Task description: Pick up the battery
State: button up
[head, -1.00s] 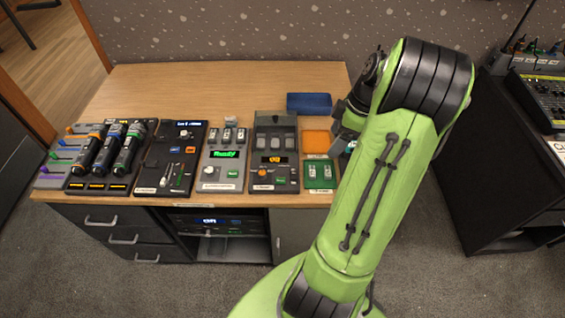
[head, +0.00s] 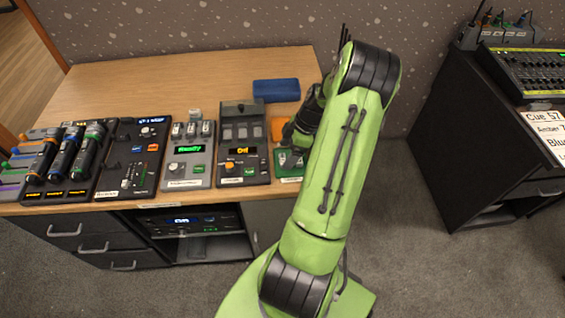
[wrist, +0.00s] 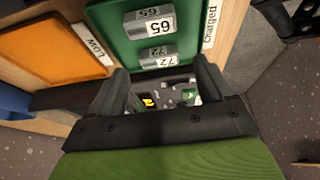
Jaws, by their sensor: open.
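In the wrist view, a silver-grey battery marked 72 (wrist: 158,54) lies in the green tray labelled Charged, close ahead of my gripper's fingertips. A second battery, marked 65 (wrist: 149,22), lies just beyond it in the same green tray (wrist: 101,23). My gripper (wrist: 163,70) is open, with one finger towards each side of the 72 battery; I cannot tell whether either touches it. In the head view, my gripper (head: 291,158) is over the green tray (head: 288,179) and hides much of its contents.
An orange tray (wrist: 55,50) labelled LOW sits beside the green one. A blue box (head: 277,91) stands behind the trays. A tester with a lit display (head: 243,151) and other consoles stand left of the trays. The desk's back left (head: 150,85) is clear.

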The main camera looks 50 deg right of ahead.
aim_at(283, 161)
jog(key=x, duration=0.3)
jog(key=shift+r, duration=0.1)
jog(key=c, duration=1.1)
